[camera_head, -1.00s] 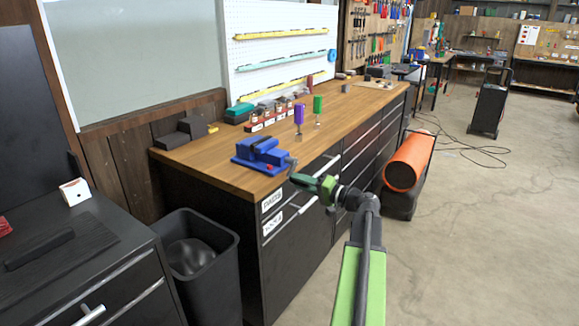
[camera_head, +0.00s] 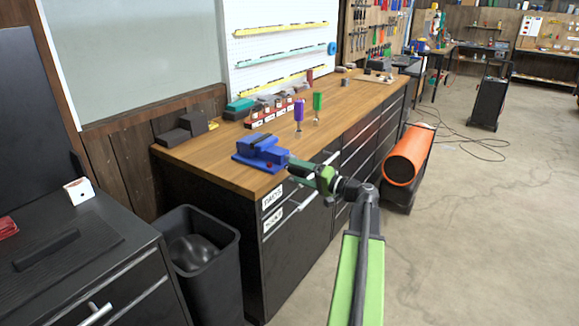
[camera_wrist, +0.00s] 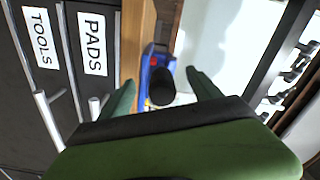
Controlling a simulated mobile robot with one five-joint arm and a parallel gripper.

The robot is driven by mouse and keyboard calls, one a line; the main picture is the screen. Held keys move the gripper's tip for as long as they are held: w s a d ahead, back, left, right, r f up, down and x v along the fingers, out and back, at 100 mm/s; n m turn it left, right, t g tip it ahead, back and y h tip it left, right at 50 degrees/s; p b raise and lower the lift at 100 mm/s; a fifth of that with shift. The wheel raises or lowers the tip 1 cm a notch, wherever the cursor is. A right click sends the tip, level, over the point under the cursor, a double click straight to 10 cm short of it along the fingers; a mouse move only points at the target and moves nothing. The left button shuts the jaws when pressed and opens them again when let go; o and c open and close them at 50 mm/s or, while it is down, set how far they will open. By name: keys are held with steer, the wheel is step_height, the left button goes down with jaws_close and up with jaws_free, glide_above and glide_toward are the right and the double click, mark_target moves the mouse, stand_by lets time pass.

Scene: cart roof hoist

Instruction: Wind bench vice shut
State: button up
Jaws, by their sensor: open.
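The blue bench vice (camera_head: 262,150) sits at the near front edge of the wooden workbench, with a small red spot on its side. In the wrist view the vice (camera_wrist: 167,63) lies straight ahead, past the fingertips. A dark round knob-like end (camera_wrist: 162,88) shows between the fingers in front of the vice; it looks like part of the vice's handle. My green gripper (camera_head: 297,166) is at the vice's right end, just off the bench edge. It also shows in the wrist view (camera_wrist: 159,79), fingers apart on both sides of the knob, not closed on it.
The workbench (camera_head: 225,170) holds a purple-handled tool (camera_head: 298,113), a green-handled tool (camera_head: 317,105) and a rack of small items. Drawers with bar handles lie below my gripper. A black bin (camera_head: 200,255) stands at the left, an orange cylinder (camera_head: 405,157) at the right.

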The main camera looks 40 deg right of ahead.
stand_by(0.4)
steer(key=v, duration=0.9)
stand_by(0.4)
steer(key=w+a+f+n+g+y+p, duration=0.1)
steer(key=w+a+f+g+p, duration=0.15)
steer(key=a, duration=0.55)
steer(key=w+a+f+n+g+y+p, duration=0.1)
steer(key=w+a+f+n+g, duration=0.2)
steer(key=a, duration=0.4)
steer(key=w+a+f+g+y+p, duration=0.1)
steer(key=w+a+f+g, duration=0.15)
steer(key=w+a, duration=0.4)
steer(key=s+a+f+n+g+h+p, duration=0.1)
steer(key=s+a+n+g+h+p, duration=0.1)
steer(key=a, duration=0.7)
steer(key=s+a+f+n+g+h+p, duration=0.2)
steer(key=a+g+h, duration=0.1)
steer(key=a, duration=0.6)
steer(key=s+a+f+n+g+h+p, duration=0.1)
steer(key=s+a+n+g+h+p, duration=0.1)
steer(key=a, duration=0.7)
steer(key=shift+s+f+n+g+p, duration=0.35)
steer(key=shift+s+n+g, duration=0.1)
steer(key=shift+g, duration=0.75)
